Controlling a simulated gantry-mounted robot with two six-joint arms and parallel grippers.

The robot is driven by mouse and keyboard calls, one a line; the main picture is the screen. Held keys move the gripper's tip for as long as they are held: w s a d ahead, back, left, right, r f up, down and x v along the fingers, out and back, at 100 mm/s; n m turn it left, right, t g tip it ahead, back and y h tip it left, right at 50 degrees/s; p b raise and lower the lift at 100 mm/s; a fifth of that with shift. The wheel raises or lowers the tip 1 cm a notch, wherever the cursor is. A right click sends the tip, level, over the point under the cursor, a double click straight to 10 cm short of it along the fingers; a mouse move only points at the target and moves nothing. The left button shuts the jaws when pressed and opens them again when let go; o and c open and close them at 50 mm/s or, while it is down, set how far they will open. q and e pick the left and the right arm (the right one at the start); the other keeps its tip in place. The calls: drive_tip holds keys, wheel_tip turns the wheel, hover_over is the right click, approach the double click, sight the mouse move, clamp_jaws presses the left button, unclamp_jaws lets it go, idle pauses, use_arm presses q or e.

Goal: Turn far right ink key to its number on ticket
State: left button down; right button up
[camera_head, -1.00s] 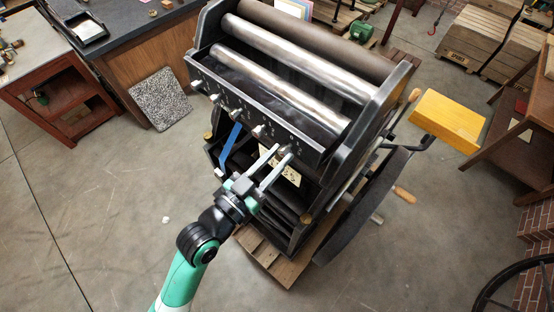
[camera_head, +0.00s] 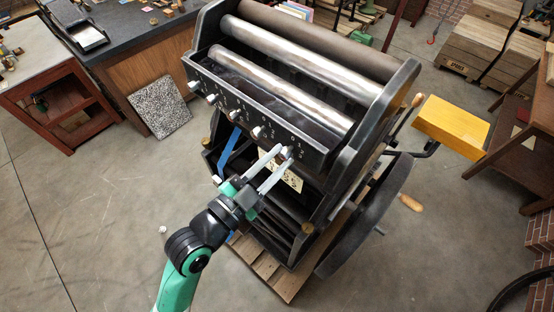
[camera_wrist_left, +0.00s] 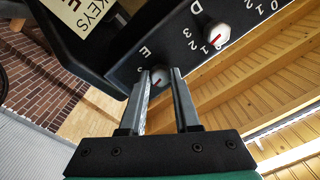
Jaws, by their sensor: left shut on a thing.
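The far right ink key (camera_wrist_left: 157,76), a pale knob with a red mark under the letter E, sits between my left fingers in the wrist view. My left gripper (camera_head: 284,152) is shut on it at the right end of the press's front panel. The fingers cover much of the key and the numbers around it. The ticket (camera_head: 291,179) is a cream card below the panel, partly behind the fingers. A corner of it with the word KEYS shows in the wrist view (camera_wrist_left: 88,16); its numbers are cut off or too small to read. My right gripper is not in view.
The neighbouring key D (camera_wrist_left: 216,33) has a red mark and numbers beside it. More keys (camera_head: 234,115) line the panel to the left. A blue lever (camera_head: 229,147) hangs below the panel. The press's flywheel (camera_head: 372,225) is on the right.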

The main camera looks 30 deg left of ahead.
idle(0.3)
use_arm(q)
drive_tip(key=c, duration=0.6)
unclamp_jaws()
drive_tip(key=p+v, duration=0.1)
drive_tip(key=v, duration=1)
drive_tip(key=shift+s+a+r+p, duration=0.1)
drive_tip(key=shift+s+p, duration=0.2)
drive_tip(key=shift+p, duration=0.1)
